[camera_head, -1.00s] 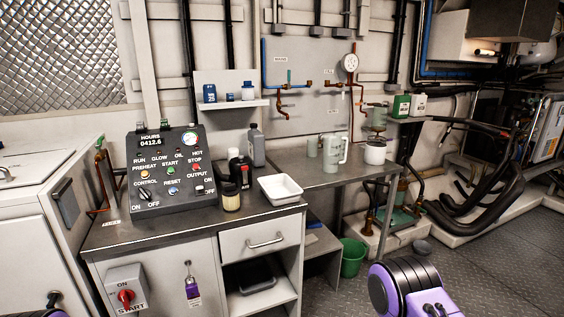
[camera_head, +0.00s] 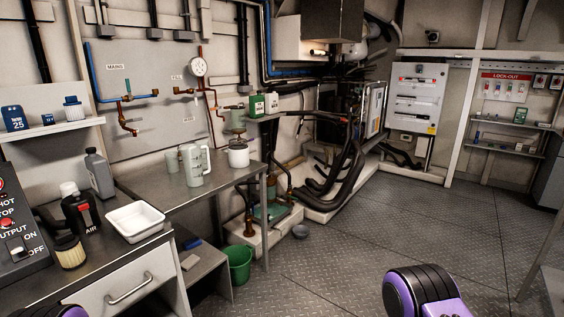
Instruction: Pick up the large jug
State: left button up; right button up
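The large jug (camera_head: 194,166) is pale grey-green with a handle on its right side. It stands upright on the grey metal side table (camera_head: 165,192), near the middle of the top. A smaller pale cup (camera_head: 172,161) stands just to its left. A purple and black part of my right arm shows at the bottom right, well short of the table. A small piece of my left arm shows at the bottom left edge. Neither gripper's fingers are in view, and nothing touches the jug.
A white pot (camera_head: 238,157) stands right of the jug. A white tray (camera_head: 135,222), a grey bottle (camera_head: 99,174) and a black-and-red flask (camera_head: 80,214) are on the left counter. A green bucket (camera_head: 237,265) is on the floor below. Open floor (camera_head: 350,235) lies to the right.

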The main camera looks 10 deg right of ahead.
aim_at(192, 156)
jog(key=z, duration=0.7)
jog(key=i, duration=3.45)
jog(key=u, duration=0.5)
